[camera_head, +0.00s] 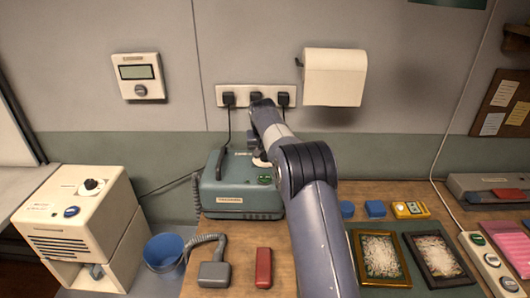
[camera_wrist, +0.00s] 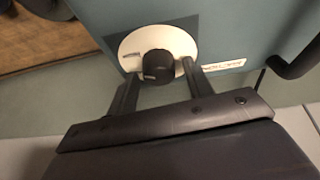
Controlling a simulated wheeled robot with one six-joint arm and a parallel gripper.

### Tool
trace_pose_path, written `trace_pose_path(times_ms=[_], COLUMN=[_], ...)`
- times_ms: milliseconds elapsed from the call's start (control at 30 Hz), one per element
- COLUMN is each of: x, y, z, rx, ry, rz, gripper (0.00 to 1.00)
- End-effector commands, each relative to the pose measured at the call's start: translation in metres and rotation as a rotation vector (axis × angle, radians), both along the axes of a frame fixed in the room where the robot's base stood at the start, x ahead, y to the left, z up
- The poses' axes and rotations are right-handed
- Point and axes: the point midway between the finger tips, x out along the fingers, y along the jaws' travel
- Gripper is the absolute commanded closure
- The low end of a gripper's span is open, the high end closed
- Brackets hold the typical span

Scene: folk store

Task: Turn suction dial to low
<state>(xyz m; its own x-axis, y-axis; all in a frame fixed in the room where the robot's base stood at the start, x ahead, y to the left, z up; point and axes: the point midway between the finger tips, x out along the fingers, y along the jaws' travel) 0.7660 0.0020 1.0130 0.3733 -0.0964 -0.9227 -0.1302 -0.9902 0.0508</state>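A teal machine (camera_head: 240,197) with a black carry handle stands on the wooden table by the wall. In the wrist view, a round black dial (camera_wrist: 158,64) sits on a white disc (camera_wrist: 132,45) on the teal face (camera_wrist: 225,30). The dial carries a small pale mark at its lower left. My gripper (camera_wrist: 160,73) is open, with one finger on each side of the dial and a small visible gap on both sides. I cannot tell how deep the fingertips reach. In the head view my arm hides most of the gripper and the dial.
A cream cabinet (camera_head: 78,215) with a black knob stands at left, beside a blue bucket (camera_head: 164,252). A grey coiled-cord piece (camera_head: 214,274) and red block (camera_head: 263,268) lie in front. Framed trays (camera_head: 354,253) lie right of my arm. Plugs fill the wall socket strip (camera_head: 270,97).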

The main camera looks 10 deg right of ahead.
Motion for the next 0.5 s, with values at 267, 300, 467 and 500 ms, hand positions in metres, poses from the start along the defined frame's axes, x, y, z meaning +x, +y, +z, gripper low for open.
trace_pose_path(times_ms=[267, 300, 467, 500], x=[-0.0001, -0.0001, -0.0001, -0.0001], y=[0.0001, 0.0001, 0.0001, 0.0000], z=[0.0003, 0.0003, 0.0003, 0.0004], rx=[0.000, 0.000, 0.000, 0.000], ry=[0.000, 0.000, 0.000, 0.000], rz=[0.000, 0.000, 0.000, 0.001], gripper=[0.74, 0.78, 0.89, 0.89])
